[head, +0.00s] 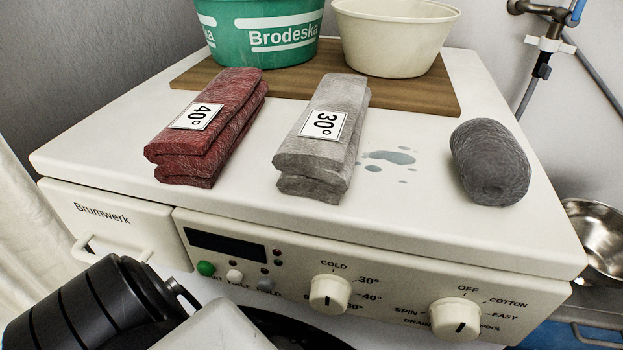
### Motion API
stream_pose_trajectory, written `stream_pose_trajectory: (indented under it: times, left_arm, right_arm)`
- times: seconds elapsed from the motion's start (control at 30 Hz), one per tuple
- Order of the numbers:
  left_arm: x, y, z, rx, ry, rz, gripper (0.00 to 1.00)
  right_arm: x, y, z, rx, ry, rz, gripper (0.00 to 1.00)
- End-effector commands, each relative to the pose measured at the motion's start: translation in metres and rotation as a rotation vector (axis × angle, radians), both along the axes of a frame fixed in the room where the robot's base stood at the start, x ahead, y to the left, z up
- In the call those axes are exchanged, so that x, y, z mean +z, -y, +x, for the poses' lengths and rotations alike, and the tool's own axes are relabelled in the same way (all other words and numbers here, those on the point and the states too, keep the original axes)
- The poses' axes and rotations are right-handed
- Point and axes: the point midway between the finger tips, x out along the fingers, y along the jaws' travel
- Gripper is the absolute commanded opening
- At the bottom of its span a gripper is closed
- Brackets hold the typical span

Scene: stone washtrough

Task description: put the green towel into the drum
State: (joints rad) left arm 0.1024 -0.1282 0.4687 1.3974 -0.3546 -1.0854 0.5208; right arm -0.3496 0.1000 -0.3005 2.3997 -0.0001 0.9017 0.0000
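No green towel shows in this view. A folded dark red towel (212,128) with a 40° tag and a folded light grey towel (323,137) with a 30° tag lie on top of the washing machine (420,208). A dark grey rolled towel (490,162) lies at the right of the top. Only a dark curved strip of the machine's round front opening (300,332) shows below the knobs; the drum's inside is hidden. Part of my arm crosses the lower left, in front of the machine. Neither gripper can be made out.
A green Brodeska tub (262,30) and a cream tub (394,38) stand on a wooden board (300,82) at the back. A small puddle (390,157) lies right of the grey towel. A metal basin (598,240) and a tap (540,12) are at the right.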

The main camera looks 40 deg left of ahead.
Motion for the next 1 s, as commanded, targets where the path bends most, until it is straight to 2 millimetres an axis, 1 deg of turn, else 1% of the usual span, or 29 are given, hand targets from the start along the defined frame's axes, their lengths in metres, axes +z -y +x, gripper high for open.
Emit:
stream_pose_trajectory:
  times: [0.33, 0.43, 0.47, 0.6, 0.63, 0.87, 1.0]
  left_arm:
    - [-0.0109, -0.0003, 0.0001, 0.0, 0.0, 0.0, 0.42]
    - [-0.0111, -0.0003, 0.0001, 0.0, 0.001, 0.001, 0.42]
    - [-0.0113, -0.0002, -0.0001, 0.0, 0.0, 0.0, 0.71]
    - [-0.0113, -0.0001, -0.0001, 0.0, 0.0, 0.0, 0.93]
    - [-0.0113, -0.0001, -0.0001, 0.0, 0.0, 0.0, 0.95]
    - [-0.0111, 0.0, -0.0001, 0.0, 0.0, 0.0, 0.95]
    - [-0.0027, -0.0001, 0.0001, 0.001, 0.001, 0.001, 0.95]
  right_arm:
    - [-0.0029, -0.0001, 0.0002, 0.0, -0.001, 0.0, 0.95]
    - [-0.0026, -0.0001, 0.0002, 0.0, -0.002, -0.001, 0.95]
    - [-0.0027, -0.0001, 0.0002, 0.0, -0.002, -0.001, 0.95]
    - [-0.0027, -0.0001, 0.0002, 0.0, -0.002, -0.001, 0.95]
    - [-0.0027, -0.0001, 0.0002, 0.0, -0.002, -0.001, 0.95]
    - [-0.0026, 0.0002, 0.0003, -0.001, -0.002, -0.001, 0.95]
    - [0.0, 0.0004, 0.0001, -0.001, -0.002, 0.0, 0.95]
